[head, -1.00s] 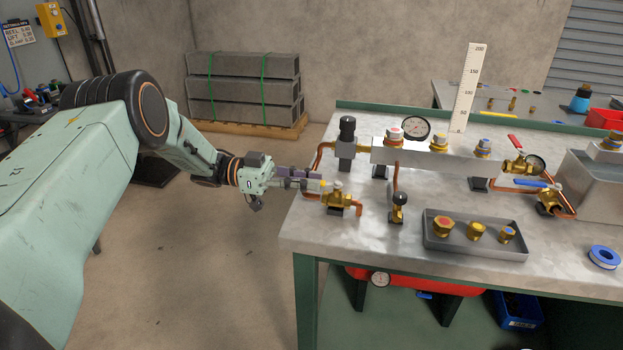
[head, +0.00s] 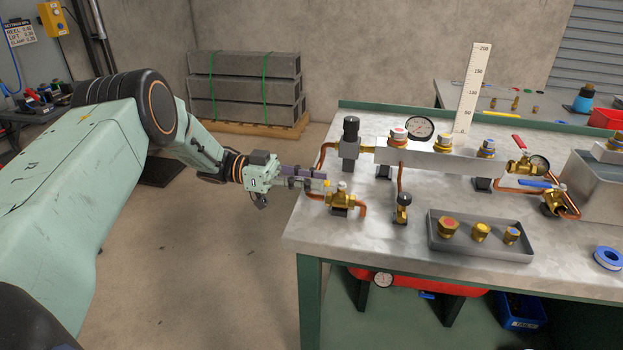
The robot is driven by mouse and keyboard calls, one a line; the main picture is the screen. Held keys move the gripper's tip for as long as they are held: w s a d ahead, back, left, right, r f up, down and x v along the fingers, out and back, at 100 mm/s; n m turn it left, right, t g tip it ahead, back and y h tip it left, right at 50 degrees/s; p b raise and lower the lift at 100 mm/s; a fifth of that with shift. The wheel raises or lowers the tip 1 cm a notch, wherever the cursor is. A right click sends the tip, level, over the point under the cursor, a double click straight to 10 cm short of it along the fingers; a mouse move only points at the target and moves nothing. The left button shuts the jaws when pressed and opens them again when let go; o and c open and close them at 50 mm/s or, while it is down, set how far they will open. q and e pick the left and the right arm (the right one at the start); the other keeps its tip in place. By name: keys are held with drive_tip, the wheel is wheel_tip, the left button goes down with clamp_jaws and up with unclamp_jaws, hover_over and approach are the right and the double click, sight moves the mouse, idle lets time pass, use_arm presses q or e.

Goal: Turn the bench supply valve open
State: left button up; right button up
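A brass valve (head: 341,197) with copper pipe on both sides sits at the bench's left front edge; it looks like the bench supply valve. A small yellow part shows at its left, by my fingertips; its lever is mostly hidden by my fingers or too small to make out. My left gripper (head: 322,182) reaches in level from the left, its fingertips right at the valve's upper left side. I cannot tell whether the fingers touch it or are closed on its lever. My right gripper is out of view.
A grey block manifold (head: 425,160) with a gauge (head: 420,128) stands behind the valve. A small brass needle valve (head: 403,207) and a tray (head: 478,250) of brass fittings are to the right. Blue-handled (head: 534,184) and red-handled valves stand further right. The floor left of the bench is clear.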

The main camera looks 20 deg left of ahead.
use_arm(q)
drive_tip(key=o, duration=0.4)
drive_tip(key=a, duration=0.4)
drive_tip(key=s+a, duration=0.1)
drive_tip(key=a, duration=0.3)
drive_tip(key=s+a, duration=0.1)
drive_tip(key=a, duration=0.2)
drive_tip(key=shift+s+a, duration=0.1)
drive_tip(key=shift+a, duration=0.3)
